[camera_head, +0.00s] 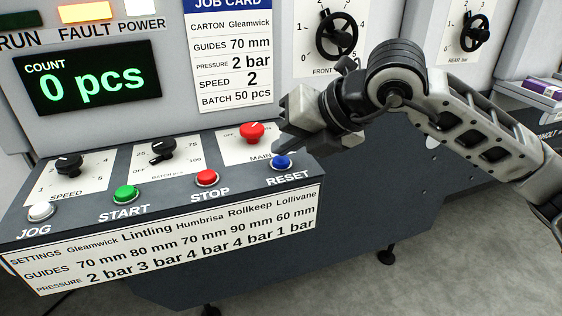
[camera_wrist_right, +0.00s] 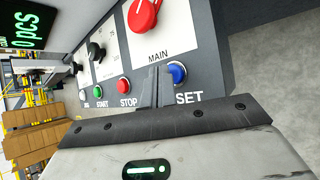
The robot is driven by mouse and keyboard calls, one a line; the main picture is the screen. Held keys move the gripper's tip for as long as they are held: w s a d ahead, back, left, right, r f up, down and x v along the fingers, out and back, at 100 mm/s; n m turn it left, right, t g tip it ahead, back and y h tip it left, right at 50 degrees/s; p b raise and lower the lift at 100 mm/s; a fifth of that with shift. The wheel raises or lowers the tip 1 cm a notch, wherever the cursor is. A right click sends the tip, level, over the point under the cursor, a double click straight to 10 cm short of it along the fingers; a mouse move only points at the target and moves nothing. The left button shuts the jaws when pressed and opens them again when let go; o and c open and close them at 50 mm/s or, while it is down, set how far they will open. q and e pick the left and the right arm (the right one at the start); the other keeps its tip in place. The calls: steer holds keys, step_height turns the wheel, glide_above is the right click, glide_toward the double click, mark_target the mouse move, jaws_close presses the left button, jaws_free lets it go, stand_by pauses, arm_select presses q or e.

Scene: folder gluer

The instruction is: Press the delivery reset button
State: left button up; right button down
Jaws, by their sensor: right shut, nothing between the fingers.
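The blue button (camera_head: 282,162) labelled RESET sits at the right end of the console's front row. It also shows in the right wrist view (camera_wrist_right: 177,73), just right of my fingertips. My right gripper (camera_head: 278,142) is shut and empty. In the head view its fingertips are just behind and above the blue button, between it and the red MAIN knob (camera_head: 252,132). They look close to the button, but I cannot tell whether they touch it. In the wrist view the fingers (camera_wrist_right: 155,75) point at the panel. My left gripper is not in view.
The red STOP button (camera_head: 206,178), green START button (camera_head: 125,195) and white JOG button (camera_head: 40,212) stand left of RESET. Black dials (camera_head: 162,150) are behind them. The count display (camera_head: 86,81) reads 0 pcs, and the amber FAULT lamp (camera_head: 84,12) looks lit.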

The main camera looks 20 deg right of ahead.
mark_target(287, 162)
steer(key=shift+f+b, duration=0.6)
steer(key=shift+b, duration=0.05)
stand_by(0.8)
steer(key=shift+r, duration=0.1)
steer(key=shift+r+p, duration=0.45)
steer(key=shift+r, duration=0.4)
steer(key=shift+r+p, duration=1.6)
steer(key=shift+r, duration=1)
steer(key=shift+f, duration=0.1)
